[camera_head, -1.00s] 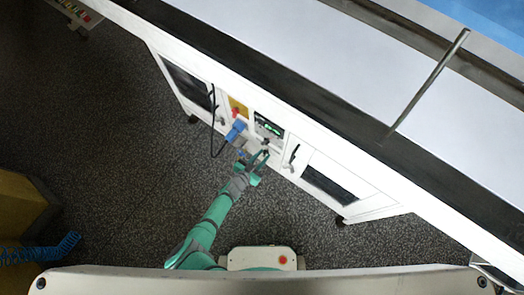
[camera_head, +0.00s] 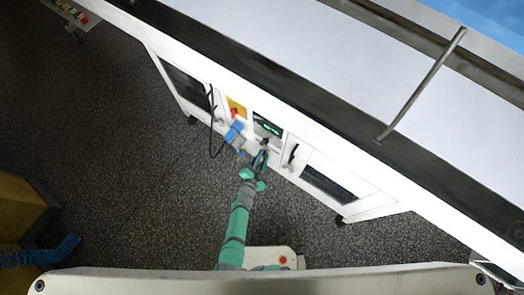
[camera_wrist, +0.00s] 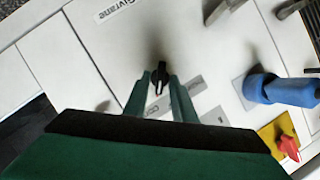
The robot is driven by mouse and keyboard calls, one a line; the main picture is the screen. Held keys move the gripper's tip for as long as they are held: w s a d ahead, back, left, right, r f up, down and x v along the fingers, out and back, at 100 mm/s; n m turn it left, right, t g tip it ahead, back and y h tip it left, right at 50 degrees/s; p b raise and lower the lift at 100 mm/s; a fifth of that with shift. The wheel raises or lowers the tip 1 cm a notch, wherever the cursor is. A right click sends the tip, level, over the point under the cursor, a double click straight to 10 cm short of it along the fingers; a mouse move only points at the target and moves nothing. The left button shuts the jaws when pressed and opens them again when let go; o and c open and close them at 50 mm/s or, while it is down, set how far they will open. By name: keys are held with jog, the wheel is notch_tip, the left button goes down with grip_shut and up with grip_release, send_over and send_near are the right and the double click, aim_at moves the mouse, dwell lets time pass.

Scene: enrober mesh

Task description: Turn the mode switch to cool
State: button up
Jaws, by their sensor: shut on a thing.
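The mode switch is a small black knob (camera_wrist: 160,76) with a white mark on a white panel in the wrist view. My gripper (camera_wrist: 161,84) has one finger on each side of the knob and is shut on it. The knob's pointer is partly between the fingers. Grey labels (camera_wrist: 190,86) lie beside and below the knob; their lettering is too small and tilted to read surely. In the head view my gripper (camera_head: 262,154) is at the machine's front panel, just below the green-lit display, and the knob is hardly visible there.
A blue plug (camera_wrist: 280,90) and a red rotary switch on a yellow plate (camera_wrist: 284,138) sit right of the knob in the wrist view. A black cable (camera_head: 211,130) hangs left of my gripper in the head view. A black handle (camera_head: 292,154) is to its right.

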jog(key=shift+m+t+y, duration=0.3)
jog(key=shift+m, duration=0.2)
dwell(0.4)
jog(key=o, duration=0.7)
jog(key=shift+c, duration=0.2)
jog(key=v, duration=1)
jog(key=shift+s+a, duration=0.15)
jog(key=shift+s, duration=0.25)
jog(key=shift+r, duration=0.1)
